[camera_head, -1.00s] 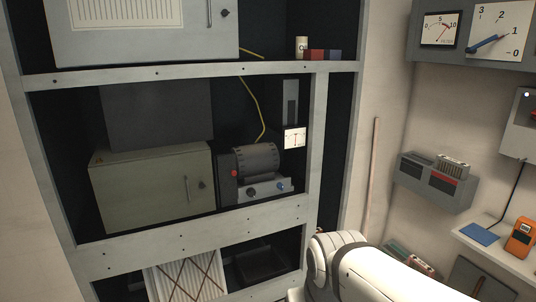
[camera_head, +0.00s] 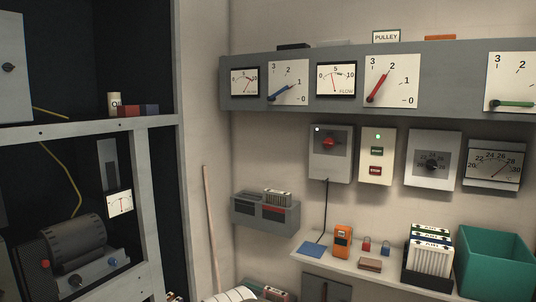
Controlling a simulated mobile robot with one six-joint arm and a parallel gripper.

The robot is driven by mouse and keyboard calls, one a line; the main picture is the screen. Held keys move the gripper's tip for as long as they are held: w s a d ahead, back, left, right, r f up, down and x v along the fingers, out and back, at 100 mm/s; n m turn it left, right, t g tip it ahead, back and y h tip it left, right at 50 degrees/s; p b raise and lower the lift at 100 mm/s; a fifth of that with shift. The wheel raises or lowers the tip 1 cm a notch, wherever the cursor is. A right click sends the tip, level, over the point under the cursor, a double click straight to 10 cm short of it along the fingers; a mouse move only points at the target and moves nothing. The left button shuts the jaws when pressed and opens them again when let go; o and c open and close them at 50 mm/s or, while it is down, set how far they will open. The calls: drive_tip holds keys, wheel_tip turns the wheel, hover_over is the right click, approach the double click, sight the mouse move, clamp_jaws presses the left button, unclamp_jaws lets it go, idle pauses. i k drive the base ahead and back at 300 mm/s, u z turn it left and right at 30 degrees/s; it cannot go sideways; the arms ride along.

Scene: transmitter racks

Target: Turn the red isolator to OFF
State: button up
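The red isolator (camera_head: 328,142) is a red rotary knob on a grey wall box (camera_head: 329,168), below the gauge panel and right of the rack. A small white light shows at the box's upper left. A dark cable hangs from the box's underside to the shelf. The knob is too small to tell which position it points to. My gripper is not in view. Only a white, rounded part of my arm shows at the bottom edge, well below the box and not touching it.
A box with a green lamp and two buttons (camera_head: 376,156) hangs just right of the isolator, then a grey dial box (camera_head: 432,160). Below, a shelf (camera_head: 388,271) holds an orange meter (camera_head: 342,242), padlocks and a teal bin (camera_head: 495,265). The rack (camera_head: 163,200) stands left.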

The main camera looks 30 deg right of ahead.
sight(329, 142)
drive_tip(key=z, duration=1.2)
drive_tip(key=i, duration=1.25)
drive_tip(key=z, duration=0.25)
